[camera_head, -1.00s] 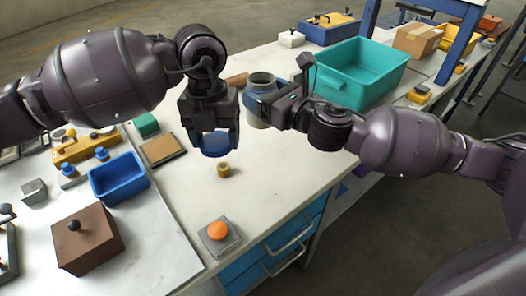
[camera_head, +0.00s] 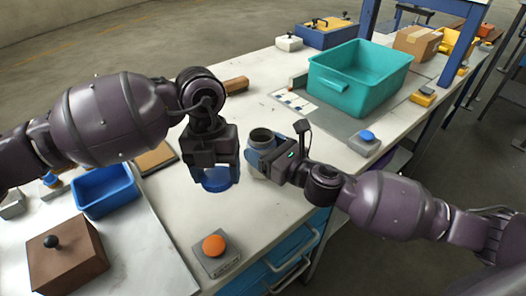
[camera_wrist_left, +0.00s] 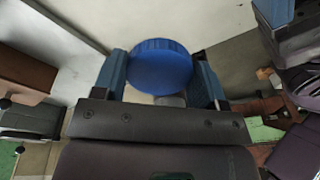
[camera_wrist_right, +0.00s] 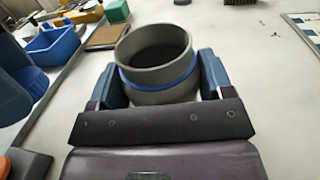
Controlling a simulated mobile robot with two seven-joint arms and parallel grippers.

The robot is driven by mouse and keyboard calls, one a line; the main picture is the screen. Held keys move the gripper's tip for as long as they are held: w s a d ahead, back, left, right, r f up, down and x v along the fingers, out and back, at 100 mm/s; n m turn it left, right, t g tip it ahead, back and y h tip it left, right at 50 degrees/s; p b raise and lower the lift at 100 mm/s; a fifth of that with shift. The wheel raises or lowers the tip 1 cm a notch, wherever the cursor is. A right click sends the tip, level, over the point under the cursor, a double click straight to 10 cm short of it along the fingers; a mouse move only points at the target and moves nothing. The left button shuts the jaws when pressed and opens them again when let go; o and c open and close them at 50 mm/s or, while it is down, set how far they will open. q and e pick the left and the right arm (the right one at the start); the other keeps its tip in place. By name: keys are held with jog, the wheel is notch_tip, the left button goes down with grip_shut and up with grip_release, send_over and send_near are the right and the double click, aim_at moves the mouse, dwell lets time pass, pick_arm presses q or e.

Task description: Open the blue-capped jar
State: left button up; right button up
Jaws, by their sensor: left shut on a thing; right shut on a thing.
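The blue cap (camera_head: 217,179) is in my left gripper (camera_head: 213,172), which is shut on it. In the left wrist view the cap (camera_wrist_left: 160,66) sits between the two fingers. The grey jar (camera_head: 262,139) is open at the top and stands to the right of the cap, apart from it. My right gripper (camera_head: 266,158) is shut around the jar. In the right wrist view the jar (camera_wrist_right: 154,62) shows a dark open mouth and a blue band, with a finger on each side. The jar's base is hidden in the head view.
An orange button on a grey box (camera_head: 214,246) is near the front edge. A blue tray (camera_head: 104,190) and a brown box with a black knob (camera_head: 68,262) are at left. A teal bin (camera_head: 360,78) and a blue button box (camera_head: 366,141) are at right. Bare tabletop lies around the cap.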

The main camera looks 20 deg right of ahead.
jog(key=shift+f, duration=0.7)
jog(key=shift+r, duration=0.2)
jog(key=shift+f, duration=0.1)
jog(key=o, duration=1.7)
